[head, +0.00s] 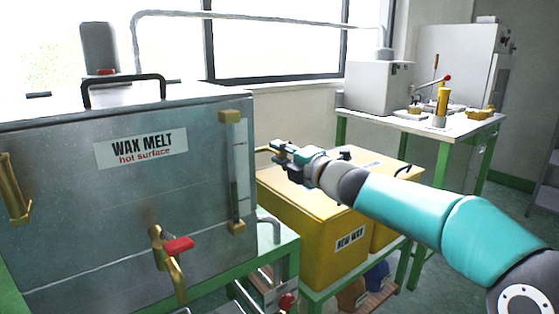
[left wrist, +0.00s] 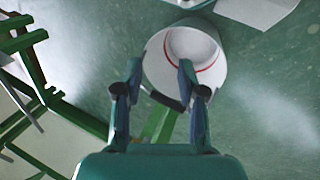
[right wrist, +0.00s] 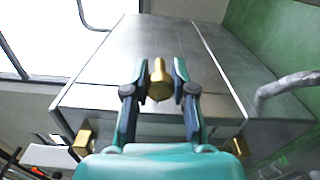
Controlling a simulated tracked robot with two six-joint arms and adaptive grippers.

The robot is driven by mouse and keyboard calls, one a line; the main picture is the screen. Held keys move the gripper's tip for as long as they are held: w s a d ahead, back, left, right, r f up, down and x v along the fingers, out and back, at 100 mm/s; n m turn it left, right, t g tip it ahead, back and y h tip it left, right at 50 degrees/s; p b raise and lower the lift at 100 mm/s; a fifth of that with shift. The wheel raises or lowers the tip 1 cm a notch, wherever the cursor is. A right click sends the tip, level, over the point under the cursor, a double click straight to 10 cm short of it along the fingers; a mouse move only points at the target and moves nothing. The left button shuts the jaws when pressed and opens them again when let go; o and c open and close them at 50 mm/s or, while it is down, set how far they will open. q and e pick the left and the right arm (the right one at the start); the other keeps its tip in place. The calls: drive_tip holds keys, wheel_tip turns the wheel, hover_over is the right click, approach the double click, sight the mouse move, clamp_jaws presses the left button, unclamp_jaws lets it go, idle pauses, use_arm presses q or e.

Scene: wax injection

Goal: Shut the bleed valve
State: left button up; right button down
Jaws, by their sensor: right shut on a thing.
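My right gripper (head: 276,150) is beside the right side of the wax melt tank (head: 60,170), above the yellow bins. In the right wrist view, its fingers (right wrist: 160,78) are shut on a brass cylindrical piece (right wrist: 159,82) in front of a grey metal surface. No label shows whether this piece is the bleed valve. A brass tap with a red handle (head: 178,245) is on the tank's front, apart from my gripper. My left gripper (left wrist: 160,82) is open and empty, seen only in the left wrist view.
A yellow new wax bin (head: 310,235) stands right of the tank. A workbench (head: 465,127) with a grey machine (head: 375,88) is behind. A white bucket (left wrist: 205,80) is below my left gripper. Green floor is open at the right.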

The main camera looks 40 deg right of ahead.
drive_tip(key=shift+a+f+n, duration=0.15)
drive_tip(key=shift+f+n, duration=0.15)
drive_tip(key=shift+n, duration=0.3)
drive_tip(key=c, duration=0.9)
unclamp_jaws()
drive_tip(key=shift+c, duration=0.2)
drive_tip(key=shift+r, duration=0.15)
drive_tip(key=shift+s, duration=0.1)
drive_tip(key=s+a, duration=0.1)
drive_tip(key=s, duration=1)
drive_tip(key=shift+s+a, duration=0.15)
drive_tip(key=shift+s, duration=0.2)
